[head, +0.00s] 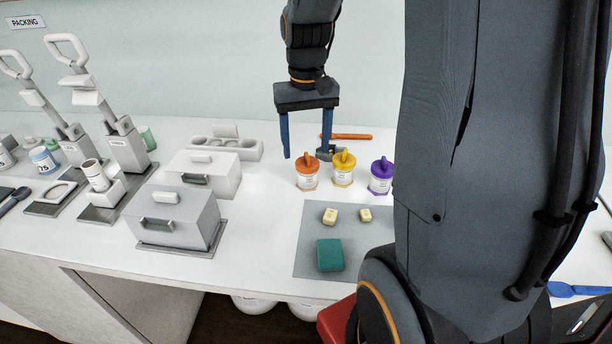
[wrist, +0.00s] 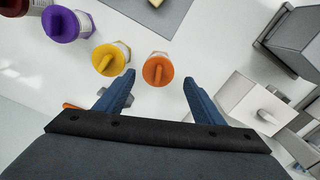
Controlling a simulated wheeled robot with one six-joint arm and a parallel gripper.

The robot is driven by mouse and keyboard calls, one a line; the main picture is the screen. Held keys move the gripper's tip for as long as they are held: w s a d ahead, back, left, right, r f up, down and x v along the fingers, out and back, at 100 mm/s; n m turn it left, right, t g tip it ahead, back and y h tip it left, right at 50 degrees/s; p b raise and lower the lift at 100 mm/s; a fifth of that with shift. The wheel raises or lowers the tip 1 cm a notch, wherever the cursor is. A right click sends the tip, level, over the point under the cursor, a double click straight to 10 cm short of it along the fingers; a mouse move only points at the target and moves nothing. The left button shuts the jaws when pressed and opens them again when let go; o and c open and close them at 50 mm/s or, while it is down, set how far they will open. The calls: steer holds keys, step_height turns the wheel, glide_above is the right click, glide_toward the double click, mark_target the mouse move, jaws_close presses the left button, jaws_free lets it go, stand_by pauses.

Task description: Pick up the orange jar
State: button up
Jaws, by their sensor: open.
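The orange jar (head: 307,174) stands upright on the white counter, with an orange knobbed lid and a pale labelled body. It is the leftmost of a row of jars in the head view. In the wrist view, the orange jar (wrist: 157,70) shows from above, just beyond and between the fingertips. My gripper (head: 306,157) points down above the counter, near the orange jar and behind it in the head view. Its blue fingers are spread and empty, and they also show in the wrist view (wrist: 159,78). I cannot tell the exact gap to the jar.
A yellow jar (head: 343,168) and a purple jar (head: 381,175) stand right of the orange one. A grey mat (head: 308,259) with small blocks lies in front. An orange-handled tool (head: 345,136) lies behind. Grey lidded boxes (head: 172,218) stand to the left.

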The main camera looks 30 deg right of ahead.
mark_target(307, 168)
steer(key=shift+w+d+f, duration=0.1)
steer(key=shift+d+f, duration=0.1)
steer(key=shift+f, duration=0.1)
steer(key=shift+f+p, duration=1.2)
steer(key=shift+f, duration=2.3)
steer(key=c, duration=0.9)
